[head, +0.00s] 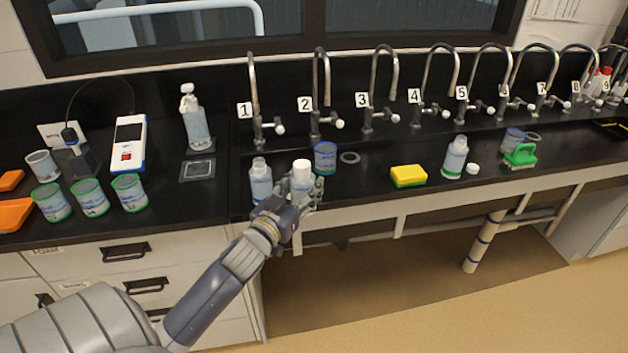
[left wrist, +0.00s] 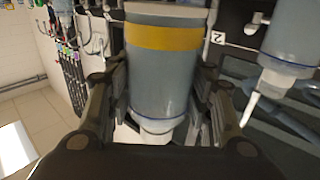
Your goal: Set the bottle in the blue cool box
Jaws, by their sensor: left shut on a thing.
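A bottle with a white cap (head: 301,170) is between the fingers of my left gripper (head: 303,194), near the front edge of the black counter by tap 2. In the left wrist view the held bottle (left wrist: 163,75) looks translucent grey-blue with a yellow band, cap end toward the bottom of the picture. My left gripper (left wrist: 160,100) is shut on its sides. I cannot tell whether its base touches the counter. No blue cool box shows in these frames. My right gripper is not in view.
A similar bottle (head: 260,181) stands close left of the held one. A blue-rimmed jar (head: 325,157) stands just behind. Numbered taps line the back.

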